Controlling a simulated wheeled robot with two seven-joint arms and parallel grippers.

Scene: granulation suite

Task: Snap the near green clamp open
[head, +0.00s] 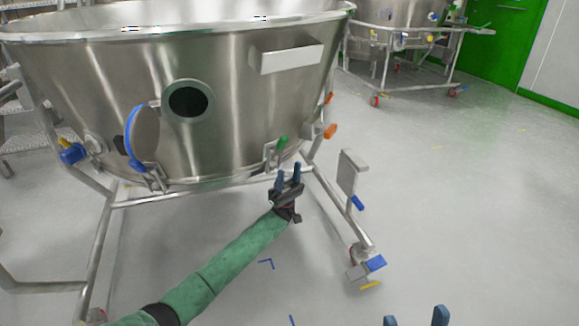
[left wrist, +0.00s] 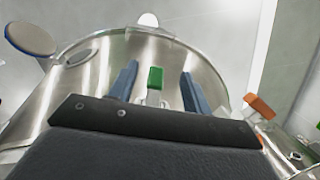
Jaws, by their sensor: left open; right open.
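The near green clamp (head: 282,143) is a small green-tipped lever on a metal bracket at the lower rim of the big steel bowl (head: 220,130). In the left wrist view the green clamp (left wrist: 155,78) stands between the two blue fingers, with space on both sides. My left gripper (head: 288,178) is open just below and in front of the clamp in the head view, and it also shows in the left wrist view (left wrist: 158,90). My right gripper (head: 416,316) shows only its blue fingertips at the bottom edge; it is open and looks empty.
An orange knob (head: 330,131) sits right of the clamp. A round port cover with a blue edge (head: 143,137) hangs open left of the port. The bowl's tubular frame (head: 205,197) runs below, with a caster (head: 366,268) at right. The floor on the right is clear.

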